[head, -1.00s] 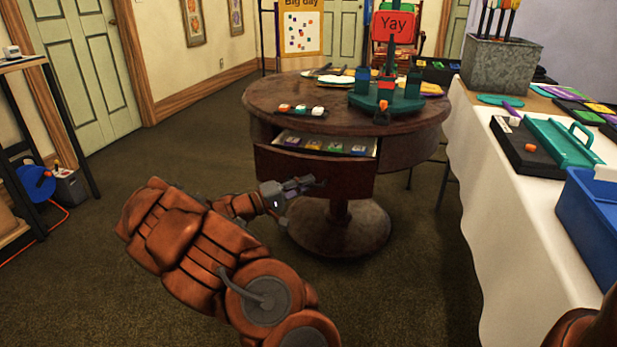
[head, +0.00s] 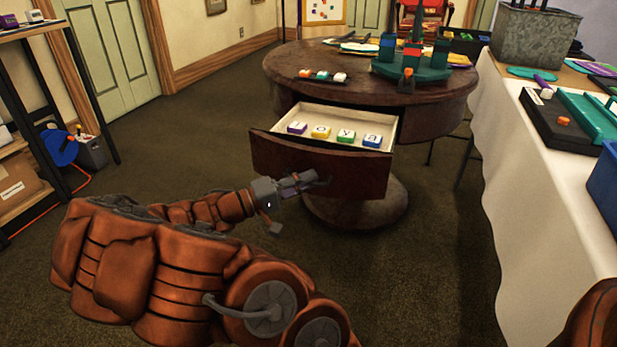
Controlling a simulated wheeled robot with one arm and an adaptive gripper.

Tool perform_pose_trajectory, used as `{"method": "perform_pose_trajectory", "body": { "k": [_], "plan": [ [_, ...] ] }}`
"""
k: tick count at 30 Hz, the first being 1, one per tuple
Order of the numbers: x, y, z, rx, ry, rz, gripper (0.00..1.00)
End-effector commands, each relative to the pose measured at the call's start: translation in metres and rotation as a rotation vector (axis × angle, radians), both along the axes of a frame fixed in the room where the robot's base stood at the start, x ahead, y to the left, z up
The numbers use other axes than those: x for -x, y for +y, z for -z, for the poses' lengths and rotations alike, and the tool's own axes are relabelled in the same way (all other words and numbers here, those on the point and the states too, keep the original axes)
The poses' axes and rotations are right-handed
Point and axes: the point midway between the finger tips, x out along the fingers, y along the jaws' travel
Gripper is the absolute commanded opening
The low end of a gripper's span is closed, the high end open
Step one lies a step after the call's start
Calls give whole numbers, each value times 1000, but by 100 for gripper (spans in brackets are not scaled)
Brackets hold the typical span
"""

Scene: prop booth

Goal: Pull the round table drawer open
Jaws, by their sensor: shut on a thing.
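The round table (head: 440,98) is dark wood on a thick pedestal. Its drawer (head: 280,151) stands well out from the table, with the pale inside showing. Several lettered blocks lie in a row in the drawer, among them a purple one (head: 297,127), a yellow one (head: 321,132) and a blue one (head: 372,140). My gripper (head: 318,180) is at the middle of the drawer front, shut on what looks like its handle. The handle itself is mostly hidden by the fingers.
A long table with a white cloth (head: 511,190) stands close on the right, holding a blue bin (head: 605,185). A shelf (head: 35,95) with a box stands on the left. Carpet is open between the shelf and the drawer.

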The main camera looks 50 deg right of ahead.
Motion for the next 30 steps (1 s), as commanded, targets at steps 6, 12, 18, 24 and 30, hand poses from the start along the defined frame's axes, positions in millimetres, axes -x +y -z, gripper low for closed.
{"method": "perform_pose_trajectory", "body": {
  "k": [6, 12, 18, 24, 30],
  "plan": [
    [-1, 0, 0, -1, 0, -2, 0],
    [-1, 0, 0, -1, 0, -2, 20],
    [-1, 0, 0, -1, 0, -2, 37],
    [0, 0, 0, 0, 0, -1, 37],
    [-6, 8, 2, 0, -1, -4, 37]
  ]
}}
